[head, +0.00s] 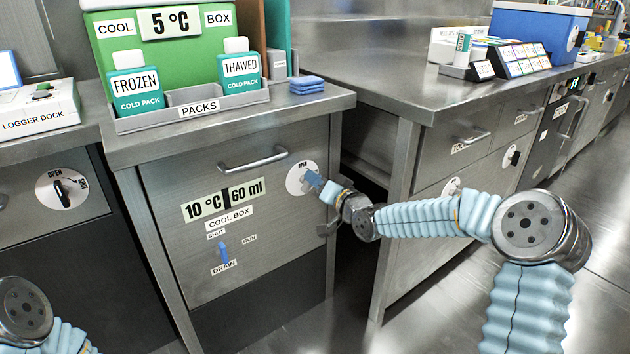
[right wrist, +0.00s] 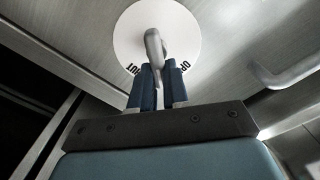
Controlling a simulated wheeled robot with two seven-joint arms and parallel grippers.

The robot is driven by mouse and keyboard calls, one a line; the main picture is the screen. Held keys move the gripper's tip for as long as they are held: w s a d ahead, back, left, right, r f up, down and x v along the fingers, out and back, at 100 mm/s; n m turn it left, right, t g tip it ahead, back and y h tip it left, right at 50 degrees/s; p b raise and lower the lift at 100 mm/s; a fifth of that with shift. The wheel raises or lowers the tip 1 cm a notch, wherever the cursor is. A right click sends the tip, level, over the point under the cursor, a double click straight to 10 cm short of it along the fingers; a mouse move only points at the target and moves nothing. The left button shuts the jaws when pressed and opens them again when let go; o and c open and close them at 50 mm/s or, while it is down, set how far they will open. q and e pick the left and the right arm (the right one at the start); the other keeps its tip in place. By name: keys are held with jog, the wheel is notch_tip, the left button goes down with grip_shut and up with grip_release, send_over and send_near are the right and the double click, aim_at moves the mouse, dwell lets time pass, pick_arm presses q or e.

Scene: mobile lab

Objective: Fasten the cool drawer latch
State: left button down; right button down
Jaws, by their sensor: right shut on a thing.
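The cool drawer (head: 165,230) has a metal front with a bar handle (head: 253,160) and appears closed. Its latch has a round white dial plate (head: 294,182) near the top right corner, with OPEN printed at its upper edge. My right gripper (head: 314,180) is at this dial. In the right wrist view, its blue fingers (right wrist: 158,88) are shut on the grey latch lever (right wrist: 153,45). The lever's end lies between the OPEN and SHUT lettering on the dial plate (right wrist: 185,30); its exact angle is hard to tell. My left gripper is outside the views.
A green cool box (head: 165,55) and a grey packs tray (head: 190,112) with two cold packs stand on top. A blue drain lever (head: 222,252) is lower on the front. Another dial (head: 62,188) is at left. Open floor (head: 420,335) lies at lower right.

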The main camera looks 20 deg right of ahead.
jog(key=m, duration=0.3)
jog(key=f+m, duration=0.1)
jog(key=m, duration=0.6)
jog(key=shift+w+d+f+p, duration=0.1)
jog(key=shift+d+f+p, duration=0.2)
jog(key=shift+d, duration=0.1)
jog(key=shift+m, duration=0.4)
jog(key=c, duration=1.1)
grip_release()
jog(key=p+v, duration=0.2)
jog(key=v, duration=1.1)
jog(key=shift+s, duration=0.4)
